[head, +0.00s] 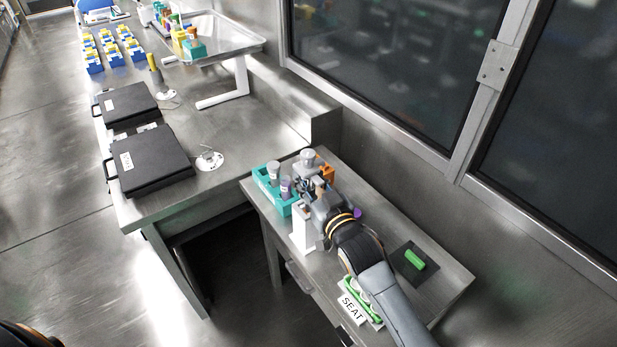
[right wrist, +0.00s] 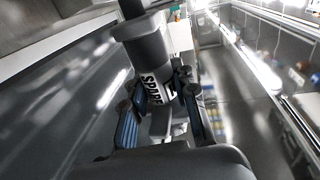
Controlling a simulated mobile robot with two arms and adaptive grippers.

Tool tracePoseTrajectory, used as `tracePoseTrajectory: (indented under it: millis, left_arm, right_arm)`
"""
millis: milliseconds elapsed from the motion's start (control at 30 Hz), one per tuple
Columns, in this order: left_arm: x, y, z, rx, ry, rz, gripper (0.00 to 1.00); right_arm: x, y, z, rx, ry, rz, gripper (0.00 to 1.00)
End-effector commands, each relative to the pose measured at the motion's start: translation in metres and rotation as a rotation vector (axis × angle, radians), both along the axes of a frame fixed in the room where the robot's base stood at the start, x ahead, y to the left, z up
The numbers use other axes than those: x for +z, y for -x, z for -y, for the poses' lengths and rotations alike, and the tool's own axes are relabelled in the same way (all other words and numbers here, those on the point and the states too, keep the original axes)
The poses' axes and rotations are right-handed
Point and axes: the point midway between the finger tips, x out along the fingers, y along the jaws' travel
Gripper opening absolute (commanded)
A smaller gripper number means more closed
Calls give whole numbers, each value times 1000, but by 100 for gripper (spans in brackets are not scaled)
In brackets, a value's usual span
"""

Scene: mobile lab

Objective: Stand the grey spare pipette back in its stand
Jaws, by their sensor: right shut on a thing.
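My right gripper (head: 316,190) is over the small side table and is shut on the grey spare pipette (head: 307,157). The pipette's grey top rises above the fingers; its lower part is hidden. In the right wrist view the pipette (right wrist: 147,50) shows between the fingers (right wrist: 160,108), with SPARE lettering on its body. A small stand with a round white base (head: 209,162) is on the long bench, with no pipette on it. Behind it, a yellow pipette (head: 153,63) is at a similar base (head: 169,97). My left gripper is not in view.
A teal rack (head: 264,184) with capped tubes and a white upright block (head: 302,236) are close to my right gripper. A green piece (head: 415,259) lies on a dark mat. Black cases (head: 150,158) lie left of the empty stand. The window wall bounds the right side.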

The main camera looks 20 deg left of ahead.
Motion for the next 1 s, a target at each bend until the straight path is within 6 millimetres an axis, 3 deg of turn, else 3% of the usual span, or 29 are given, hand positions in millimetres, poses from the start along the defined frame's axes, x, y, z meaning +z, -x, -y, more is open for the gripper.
tracePoseTrajectory:
  millis: [1000]
  left_arm:
    - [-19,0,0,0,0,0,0]
  right_arm:
    - [-26,0,0,0,-1,1,0]
